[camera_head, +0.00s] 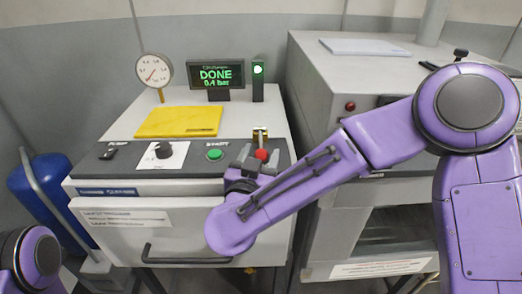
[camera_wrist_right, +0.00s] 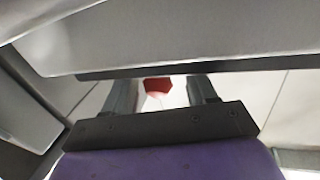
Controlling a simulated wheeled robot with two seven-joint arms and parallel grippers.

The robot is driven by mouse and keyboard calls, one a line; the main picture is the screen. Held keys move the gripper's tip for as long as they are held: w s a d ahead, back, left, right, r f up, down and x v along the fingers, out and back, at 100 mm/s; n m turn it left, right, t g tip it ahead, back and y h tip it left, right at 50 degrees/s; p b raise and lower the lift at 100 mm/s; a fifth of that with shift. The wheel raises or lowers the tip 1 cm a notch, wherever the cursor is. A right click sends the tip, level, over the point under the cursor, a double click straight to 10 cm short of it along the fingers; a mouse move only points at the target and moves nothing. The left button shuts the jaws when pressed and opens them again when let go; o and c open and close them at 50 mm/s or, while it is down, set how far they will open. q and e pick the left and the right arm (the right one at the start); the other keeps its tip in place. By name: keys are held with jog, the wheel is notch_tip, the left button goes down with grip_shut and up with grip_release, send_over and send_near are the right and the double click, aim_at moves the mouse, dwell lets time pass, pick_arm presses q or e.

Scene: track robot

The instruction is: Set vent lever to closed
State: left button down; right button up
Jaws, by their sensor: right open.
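The vent lever's red knob (camera_head: 261,155) shows at the right end of the dark control panel, in front of a small yellow and metal bracket (camera_head: 260,134). My right gripper (camera_head: 256,162) is at the knob, with its fingers open on either side. In the right wrist view the red knob (camera_wrist_right: 157,85) sits between the two spread fingers of the gripper (camera_wrist_right: 162,92), with gaps on both sides. The lever's shaft is mostly hidden, and I cannot read its position. My left gripper is out of view.
The panel also carries a green button (camera_head: 215,154), a black knob (camera_head: 164,150) and a small switch (camera_head: 108,152). Behind stand a gauge (camera_head: 153,71), a display reading DONE (camera_head: 216,75) and a green-lit lamp (camera_head: 258,70). A yellow folder (camera_head: 179,121) lies on top. A drawer handle (camera_head: 188,260) sticks out below.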

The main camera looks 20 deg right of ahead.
jog(key=shift+w+d, duration=0.1)
jog(key=shift+w, duration=0.05)
jog(key=shift+s+d+r, duration=0.1)
jog(key=shift+s+r, duration=0.05)
jog(key=shift+s, duration=0.05)
jog(key=shift+w, duration=0.1)
grip_shut()
